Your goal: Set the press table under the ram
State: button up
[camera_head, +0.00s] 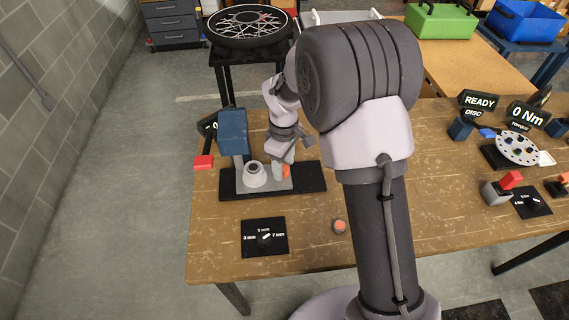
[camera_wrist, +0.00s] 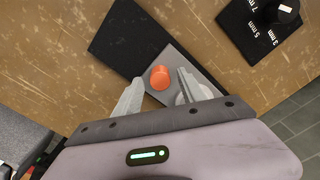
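The press stands on a black base plate (camera_head: 310,178) at the left of the wooden bench, with a dark blue head (camera_head: 233,132) on the left. A grey plate (camera_head: 247,188) lies on the base and carries a pale ringed cup (camera_head: 255,175) in front of the head. An orange knob (camera_head: 286,171) stands at its right; it also shows in the wrist view (camera_wrist: 158,77). My gripper (camera_wrist: 160,80) is open, its fingers on either side of the knob, with gaps visible. Contact depth cannot be told. The ram's underside is hidden.
A black dial panel (camera_head: 264,237) marked 3, 5 and 7 mm and a small round orange button (camera_head: 339,226) lie near the bench's front. A red lever (camera_head: 203,162) sticks out left of the press. A disc fixture (camera_head: 517,149) stands at the right.

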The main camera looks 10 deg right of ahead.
notch_tip(320, 180, up, 17)
jog(key=p, duration=0.5)
jog(key=shift+r+p, duration=0.2)
jog(key=shift+p, duration=0.15)
